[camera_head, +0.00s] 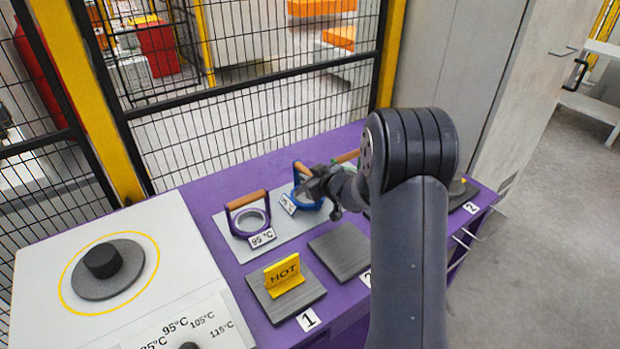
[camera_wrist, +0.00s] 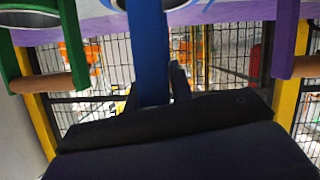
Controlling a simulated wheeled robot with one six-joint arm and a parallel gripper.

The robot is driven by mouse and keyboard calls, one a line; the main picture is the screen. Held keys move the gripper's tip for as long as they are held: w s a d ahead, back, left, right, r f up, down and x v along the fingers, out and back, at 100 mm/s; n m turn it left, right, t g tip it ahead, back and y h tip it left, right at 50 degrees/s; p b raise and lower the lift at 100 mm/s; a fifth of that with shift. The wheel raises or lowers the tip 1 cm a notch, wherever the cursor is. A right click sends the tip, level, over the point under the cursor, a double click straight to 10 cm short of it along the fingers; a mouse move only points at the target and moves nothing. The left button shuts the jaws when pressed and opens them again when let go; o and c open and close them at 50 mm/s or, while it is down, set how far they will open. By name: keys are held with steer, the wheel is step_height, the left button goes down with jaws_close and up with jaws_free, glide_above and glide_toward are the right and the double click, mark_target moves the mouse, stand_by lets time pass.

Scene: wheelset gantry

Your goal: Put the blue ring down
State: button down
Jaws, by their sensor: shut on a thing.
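The blue ring (camera_head: 314,205) has a wooden handle (camera_head: 302,169) and a tag reading 75 °C. It is at the light grey plate (camera_head: 272,247), right of the purple ring; I cannot tell whether it touches the plate. My gripper (camera_head: 312,184) is shut on the blue ring's frame, reaching in from the right. In the wrist view the blue frame (camera_wrist: 148,55) runs upright between the dark fingers. My wrist and arm hide part of the ring's right side.
The purple ring (camera_head: 235,220), tagged 95 °C, stands left. A green ring (camera_wrist: 22,65) shows in the wrist view. A dark pad (camera_head: 262,297) holds a yellow HOT sign (camera_head: 284,275); another dark pad (camera_head: 337,246) looks empty. A heater (camera_head: 108,282) is left; mesh fence (camera_head: 250,120) is behind.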

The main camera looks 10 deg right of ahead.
steer(key=shift+f, duration=0.1)
steer(key=c, duration=1.2)
jaws_free()
steer(key=shift+c, duration=0.2)
steer(key=shift+r, duration=0.2)
steer(key=v, duration=1.2)
steer(key=shift+f, duration=0.1)
